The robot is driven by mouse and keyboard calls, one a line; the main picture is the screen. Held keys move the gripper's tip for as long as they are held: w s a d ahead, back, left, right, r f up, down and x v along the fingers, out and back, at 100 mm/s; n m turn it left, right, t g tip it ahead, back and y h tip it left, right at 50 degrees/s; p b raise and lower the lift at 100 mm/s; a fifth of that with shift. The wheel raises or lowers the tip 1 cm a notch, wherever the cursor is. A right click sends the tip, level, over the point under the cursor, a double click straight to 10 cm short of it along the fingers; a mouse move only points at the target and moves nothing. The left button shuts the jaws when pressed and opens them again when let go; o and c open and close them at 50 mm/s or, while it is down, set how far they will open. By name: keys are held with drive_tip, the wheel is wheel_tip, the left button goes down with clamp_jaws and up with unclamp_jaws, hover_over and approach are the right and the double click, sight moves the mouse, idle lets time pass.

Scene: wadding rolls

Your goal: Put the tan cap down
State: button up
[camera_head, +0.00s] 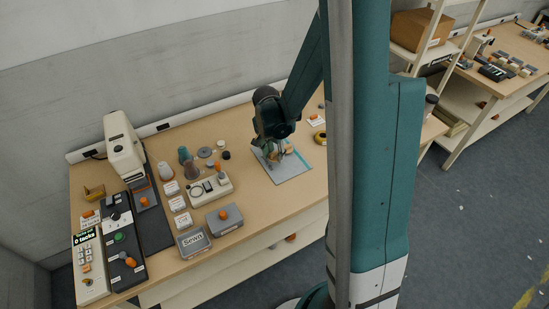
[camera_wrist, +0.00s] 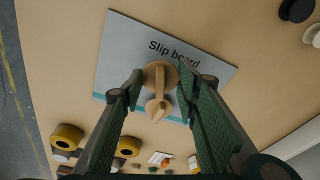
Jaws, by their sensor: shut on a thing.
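The tan cap (camera_wrist: 168,70) is a round tan disc with a narrow stem and a pointed knob, seen in the wrist view between my fingers. My gripper (camera_wrist: 160,85) is shut on it, one green ribbed finger on each side. The cap is over the grey slip board (camera_wrist: 120,50), which has a printed label and a teal stripe. I cannot tell whether the cap touches the board. In the head view my gripper (camera_head: 273,152) is low over the slip board (camera_head: 290,176), and the cap is mostly hidden by it.
Yellow rolls (camera_wrist: 67,137) lie near the board. Dark and white round pieces (camera_wrist: 296,10) are at the upper right of the wrist view. In the head view, a white machine (camera_head: 122,150), a grey box with an orange knob (camera_head: 224,220) and a labelled tin (camera_head: 193,242) stand left.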

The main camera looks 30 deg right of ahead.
sight(272, 156)
drive_tip(key=shift+f, duration=1.15)
drive_tip(key=shift+f+b, duration=0.2)
drive_tip(key=shift+b, duration=0.1)
drive_tip(key=o, duration=0.6)
drive_tip(key=shift+o, duration=0.2)
drive_tip(key=shift+r, duration=0.25)
drive_tip(key=shift+s+a+r+p, duration=0.1)
drive_tip(key=shift+a+r+p, duration=0.2)
drive_tip(key=shift+r, duration=1.65)
drive_tip(key=shift+s+a+r+p, duration=0.15)
drive_tip(key=shift+a+r+p, duration=0.2)
drive_tip(key=shift+r, duration=1.65)
drive_tip(key=shift+s+a+r+p, duration=0.15)
drive_tip(key=shift+r+p, duration=0.25)
drive_tip(key=shift+r, duration=1.55)
drive_tip(key=shift+r, duration=0.1)
